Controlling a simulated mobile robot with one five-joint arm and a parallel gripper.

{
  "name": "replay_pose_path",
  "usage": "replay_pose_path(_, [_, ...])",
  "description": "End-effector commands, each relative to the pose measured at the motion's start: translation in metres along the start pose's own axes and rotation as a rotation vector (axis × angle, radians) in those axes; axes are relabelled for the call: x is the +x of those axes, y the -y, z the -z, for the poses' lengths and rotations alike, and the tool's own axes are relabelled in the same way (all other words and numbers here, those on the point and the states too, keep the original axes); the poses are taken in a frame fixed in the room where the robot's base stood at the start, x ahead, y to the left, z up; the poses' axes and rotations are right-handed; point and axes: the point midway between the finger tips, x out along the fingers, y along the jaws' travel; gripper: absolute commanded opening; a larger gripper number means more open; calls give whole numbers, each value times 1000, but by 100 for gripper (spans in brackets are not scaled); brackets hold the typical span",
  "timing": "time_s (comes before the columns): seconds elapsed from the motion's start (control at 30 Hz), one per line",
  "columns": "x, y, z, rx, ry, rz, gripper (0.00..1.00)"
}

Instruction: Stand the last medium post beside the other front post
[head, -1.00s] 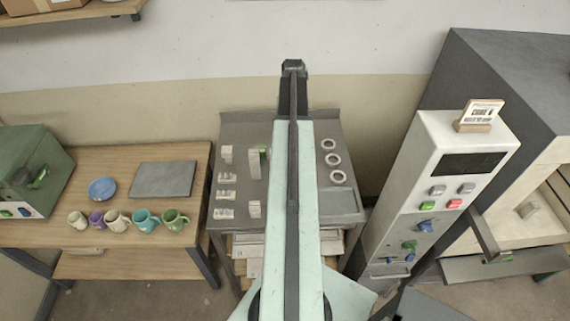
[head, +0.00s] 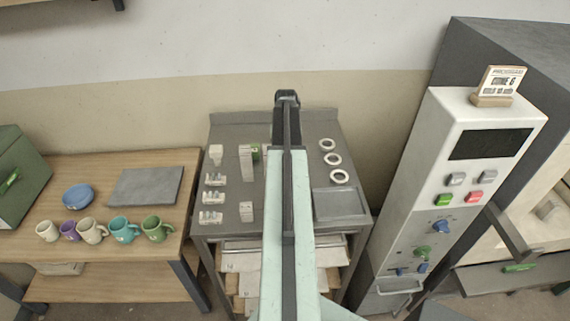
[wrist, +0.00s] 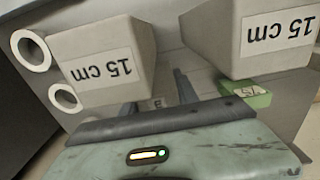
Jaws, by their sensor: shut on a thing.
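In the wrist view, my gripper (wrist: 157,98) shows two dark fingers with a small pale labelled face between them. I take this for the held medium post, mostly hidden. Two large posts marked 15 cm rise beside the fingers, one on the left (wrist: 95,62) and one on the right (wrist: 250,40). In the head view, a tall post (head: 245,163) stands on the grey table (head: 228,130). A shorter front post (head: 246,212) stands nearer me, left of my arm. My arm hides my gripper and its surroundings there.
A green block (head: 256,153) sits beside the tall post. Pale blocks (head: 213,180) stand along the table's left. Several rings (head: 332,160) and a grey plate (head: 341,205) lie on the right. A tall white control panel (head: 440,190) rises beyond the table's right side.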

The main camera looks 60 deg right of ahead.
Motion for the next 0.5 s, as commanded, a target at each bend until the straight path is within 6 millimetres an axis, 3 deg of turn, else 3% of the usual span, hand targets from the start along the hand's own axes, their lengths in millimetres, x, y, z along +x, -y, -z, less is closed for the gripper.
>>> replay_pose_path(0.03, [16,0,0,0,0,0,0])
replay_pose_path(0.43, [17,1,0,-1,0,0,0])
replay_pose_path(0.47, [16,1,0,-1,0,0,45])
replay_pose_path(0.5, [15,1,0,-1,0,0,56])
